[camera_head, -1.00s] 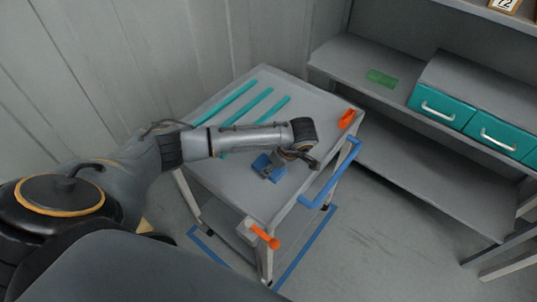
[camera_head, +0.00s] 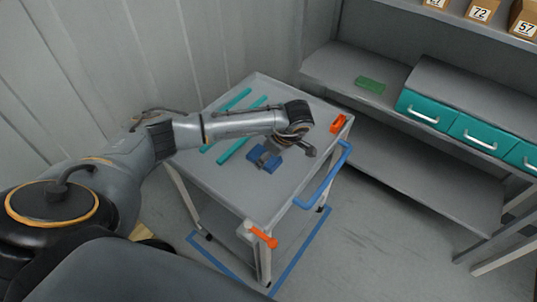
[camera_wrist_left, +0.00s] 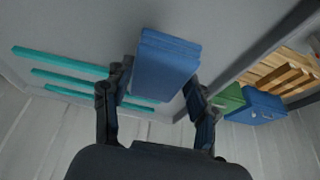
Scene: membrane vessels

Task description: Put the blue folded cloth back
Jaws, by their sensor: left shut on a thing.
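The blue folded cloth (camera_head: 264,158) is at my left gripper (camera_head: 272,150), over the grey cart top (camera_head: 225,180) in the head view. In the left wrist view the cloth (camera_wrist_left: 163,65) shows as a thick blue block between the two dark fingers of my left gripper (camera_wrist_left: 158,90), which is shut on it. The fingers hide parts of its sides. I cannot tell whether the cloth touches the cart top. My right gripper is not in view.
Teal strips (camera_head: 240,137) lie on the cart top, partly behind my left arm. An orange object (camera_head: 339,123) sits at the cart's far right corner, above a blue handle (camera_head: 325,180). A shelf at right holds a green item (camera_head: 370,84) and teal drawers (camera_head: 425,107).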

